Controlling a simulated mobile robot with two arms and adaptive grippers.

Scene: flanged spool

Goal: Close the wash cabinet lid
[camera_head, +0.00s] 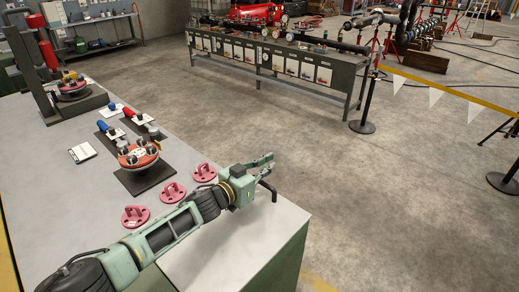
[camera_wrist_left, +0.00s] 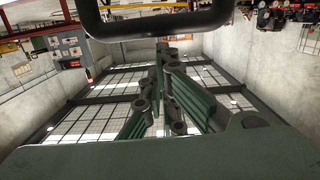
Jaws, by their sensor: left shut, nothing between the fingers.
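I cannot make out a wash cabinet or its lid in either view. My left gripper (camera_head: 266,165) reaches over the right part of the grey bench (camera_head: 215,265), near its edge. It is shut and holds nothing. In the left wrist view its green fingers (camera_wrist_left: 162,88) point toward the roof windows, with no object between them. My right gripper is in neither view.
Pink flanged pieces (camera_head: 173,192) lie on the bench beside my left arm. A red flange assembly (camera_head: 138,155) stands on a dark plate behind them. A long workbench (camera_head: 275,62) stands across the open floor (camera_head: 400,200). Posts with yellow tape (camera_head: 366,110) stand at the right.

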